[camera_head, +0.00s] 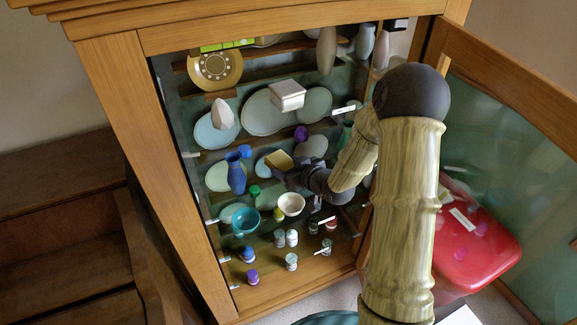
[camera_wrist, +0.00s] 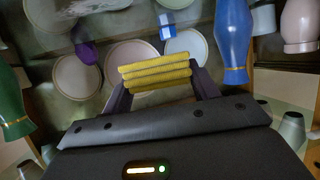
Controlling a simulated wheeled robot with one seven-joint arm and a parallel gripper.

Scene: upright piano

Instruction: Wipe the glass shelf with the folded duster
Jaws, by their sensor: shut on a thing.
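My gripper (camera_head: 292,166) reaches into the open cabinet and is shut on the folded duster (camera_head: 278,160), a small yellow pad. In the wrist view the duster (camera_wrist: 156,74) shows as ribbed yellow layers between the two fingers. The cabinet holds several glass shelves, and a glass shelf (camera_head: 268,204) with vases and bowls lies around and below the gripper. I cannot tell whether the duster touches the glass. My arm hides part of the shelf's right side.
A blue vase (camera_head: 236,174) stands left of the duster; it also shows in the wrist view (camera_wrist: 232,42). A white bowl (camera_head: 291,204) and a teal bowl (camera_head: 245,220) are below. A green vase (camera_wrist: 12,104) is at the left. A red container (camera_head: 475,236) is by the open door.

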